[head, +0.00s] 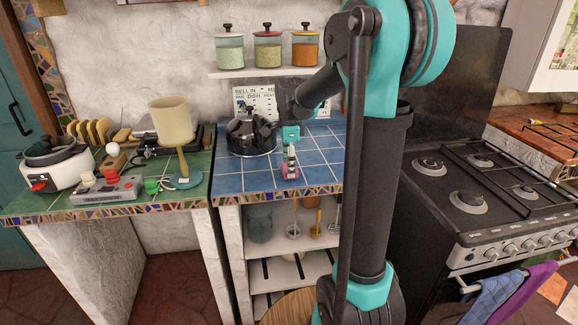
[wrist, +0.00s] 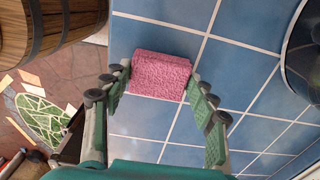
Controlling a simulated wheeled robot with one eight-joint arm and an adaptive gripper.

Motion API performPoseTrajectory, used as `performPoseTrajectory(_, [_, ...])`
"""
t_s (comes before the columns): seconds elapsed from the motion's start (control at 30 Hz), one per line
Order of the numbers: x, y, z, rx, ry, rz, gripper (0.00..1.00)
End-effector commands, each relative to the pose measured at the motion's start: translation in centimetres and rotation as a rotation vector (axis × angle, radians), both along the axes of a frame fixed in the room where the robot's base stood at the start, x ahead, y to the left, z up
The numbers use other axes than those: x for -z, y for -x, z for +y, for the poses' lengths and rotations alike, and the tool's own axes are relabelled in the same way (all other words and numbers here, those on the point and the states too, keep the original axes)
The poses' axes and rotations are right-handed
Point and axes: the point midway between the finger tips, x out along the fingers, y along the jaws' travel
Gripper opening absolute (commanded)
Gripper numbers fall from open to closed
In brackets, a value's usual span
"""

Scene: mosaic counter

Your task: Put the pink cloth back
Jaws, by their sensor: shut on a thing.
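The pink cloth (wrist: 160,75) shows in the wrist view as a small, rough-textured pink block over the blue tiles. My gripper (wrist: 160,82) has its two green fingers on either side of it, shut on it. In the head view my gripper (head: 290,160) points down at the blue-tiled counter, with the pink cloth (head: 290,172) at its tips near the front edge. I cannot tell whether the cloth touches the tiles.
A black kettle (head: 251,135) stands left of my gripper at the back of the blue counter (head: 250,178). A purple cloth (head: 530,288) and a blue cloth (head: 491,297) hang on the stove's front. A wooden barrel (wrist: 45,30) shows in the wrist view. The nearby tiles are clear.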

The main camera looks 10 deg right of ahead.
Motion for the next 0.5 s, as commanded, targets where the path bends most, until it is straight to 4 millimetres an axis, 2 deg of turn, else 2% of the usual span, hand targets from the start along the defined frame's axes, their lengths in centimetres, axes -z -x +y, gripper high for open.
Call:
performPoseTrajectory(0.4, [0.65,0.01,0.0,0.0,0.0,0.0,0.31])
performPoseTrajectory(0.43, [0.6,0.02,0.0,0.0,0.0,0.0,0.61])
performPoseTrajectory(0.5, [0.59,0.02,0.0,0.0,0.0,0.0,0.7])
